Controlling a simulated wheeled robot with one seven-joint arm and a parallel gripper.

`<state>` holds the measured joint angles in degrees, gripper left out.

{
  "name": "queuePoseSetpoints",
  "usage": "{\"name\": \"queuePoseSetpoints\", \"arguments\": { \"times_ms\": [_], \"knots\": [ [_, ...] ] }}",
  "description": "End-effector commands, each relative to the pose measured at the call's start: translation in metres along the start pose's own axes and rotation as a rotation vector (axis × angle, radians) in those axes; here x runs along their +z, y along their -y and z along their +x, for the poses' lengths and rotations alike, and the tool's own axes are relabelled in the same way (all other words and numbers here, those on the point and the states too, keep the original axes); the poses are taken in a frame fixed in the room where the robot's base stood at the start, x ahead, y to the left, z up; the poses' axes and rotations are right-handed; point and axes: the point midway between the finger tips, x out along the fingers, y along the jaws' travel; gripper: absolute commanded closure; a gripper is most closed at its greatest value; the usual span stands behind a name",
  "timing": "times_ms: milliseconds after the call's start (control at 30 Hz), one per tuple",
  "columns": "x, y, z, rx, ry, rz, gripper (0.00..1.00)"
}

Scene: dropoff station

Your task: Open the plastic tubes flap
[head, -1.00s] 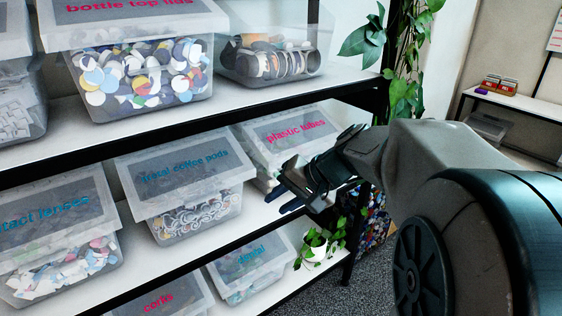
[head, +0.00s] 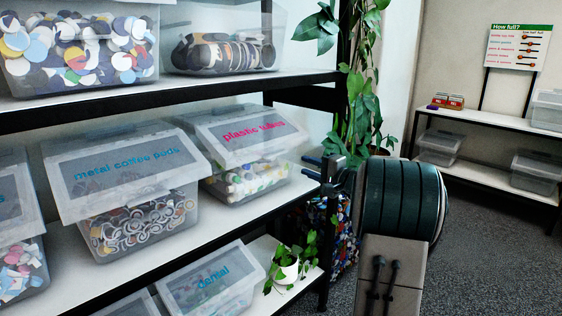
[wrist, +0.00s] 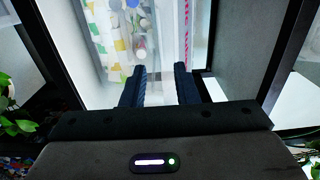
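The plastic tubes bin (head: 235,187) is a clear box on the middle shelf, at its right end. Its sloping grey flap (head: 233,143) with pink lettering is down over the front. In the wrist view the tubes (wrist: 118,35) show through the clear wall, and the pink lettering of the flap (wrist: 187,35) runs upright to their right. My gripper (wrist: 162,72) has its two dark fingers apart with nothing between them, and points at the bin. In the head view its blue fingertips (head: 311,167) are just right of the bin, apparently apart from it.
The metal coffee pods bin (head: 140,220) stands to the left on the same shelf. The upper shelf (head: 190,96) lies above. A black shelf post, a hanging plant (head: 360,110) and a small potted plant (head: 290,270) are near my arm. Open floor lies to the right.

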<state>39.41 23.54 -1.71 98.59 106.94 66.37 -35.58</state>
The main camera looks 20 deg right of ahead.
Motion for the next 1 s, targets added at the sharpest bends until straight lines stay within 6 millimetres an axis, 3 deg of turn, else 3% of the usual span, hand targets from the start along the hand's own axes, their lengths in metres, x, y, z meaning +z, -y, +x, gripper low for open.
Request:
{"name": "queuePoseSetpoints", "arguments": {
  "times_ms": [300,500,700,1000],
  "knots": [
    [0.002,0.0,0.069,0.001,0.005,0.0,0.73],
    [0.001,0.0,0.101,0.002,0.003,0.0,0.73],
    [0.001,-0.001,0.115,0.003,0.001,0.0,0.73],
    [0.001,0.0,0.116,0.002,0.001,0.0,0.76]
  ]
}}
